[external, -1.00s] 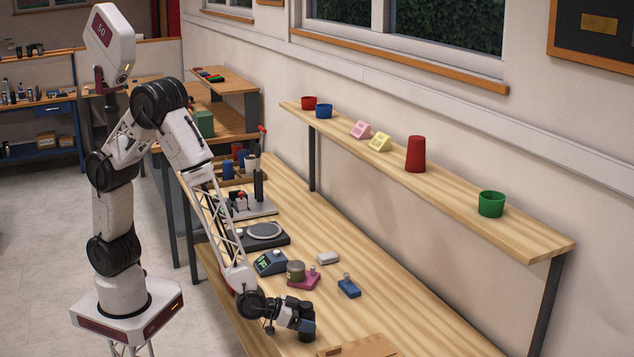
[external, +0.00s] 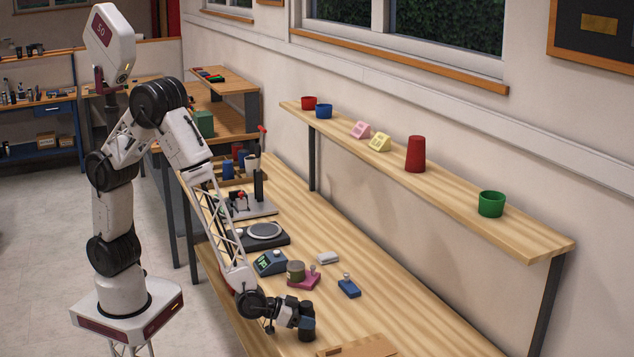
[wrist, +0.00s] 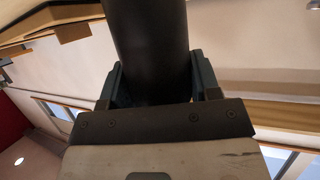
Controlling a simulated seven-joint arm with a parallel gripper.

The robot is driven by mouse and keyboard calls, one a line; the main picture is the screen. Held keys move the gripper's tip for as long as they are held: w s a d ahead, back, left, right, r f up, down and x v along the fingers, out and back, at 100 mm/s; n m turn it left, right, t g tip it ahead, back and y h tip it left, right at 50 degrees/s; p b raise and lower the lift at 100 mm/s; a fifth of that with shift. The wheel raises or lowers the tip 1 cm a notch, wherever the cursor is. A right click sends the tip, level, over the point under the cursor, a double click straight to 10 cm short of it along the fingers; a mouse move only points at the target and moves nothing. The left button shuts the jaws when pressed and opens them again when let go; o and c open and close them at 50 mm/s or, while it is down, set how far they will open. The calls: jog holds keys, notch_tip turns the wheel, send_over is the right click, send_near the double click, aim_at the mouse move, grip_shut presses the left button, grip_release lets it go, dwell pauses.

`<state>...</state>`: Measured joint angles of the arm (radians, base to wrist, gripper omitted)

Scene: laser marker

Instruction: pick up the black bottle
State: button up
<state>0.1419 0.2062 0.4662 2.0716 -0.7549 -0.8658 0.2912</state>
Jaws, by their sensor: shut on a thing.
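The black bottle (wrist: 150,50) fills the top middle of the wrist view as a dark cylinder between my two fingers. My gripper (wrist: 152,85) is shut on it, one finger on each side. In the external view my gripper (external: 305,322) is low over the near part of the wooden workbench (external: 385,305). The bottle (external: 307,335) shows there only as a small dark shape at the fingertips. I cannot tell whether its base touches the bench.
A wooden board (external: 360,347) lies just right of my gripper. A blue stamp-like block (external: 348,288), a pink block (external: 303,280) with a green-brown jar (external: 296,270), and a blue meter (external: 270,263) stand behind. A raised shelf (external: 450,201) holds cups. The bench's right middle is clear.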

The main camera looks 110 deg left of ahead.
aim_at(307, 307)
jog(key=shift+r, duration=0.8)
notch_tip(307, 307, up, 2)
jog(key=s+r, duration=0.1)
jog(key=s, duration=1.5)
jog(key=shift+r, duration=0.15)
jog(key=shift+a, duration=0.1)
jog(key=shift+w, duration=0.1)
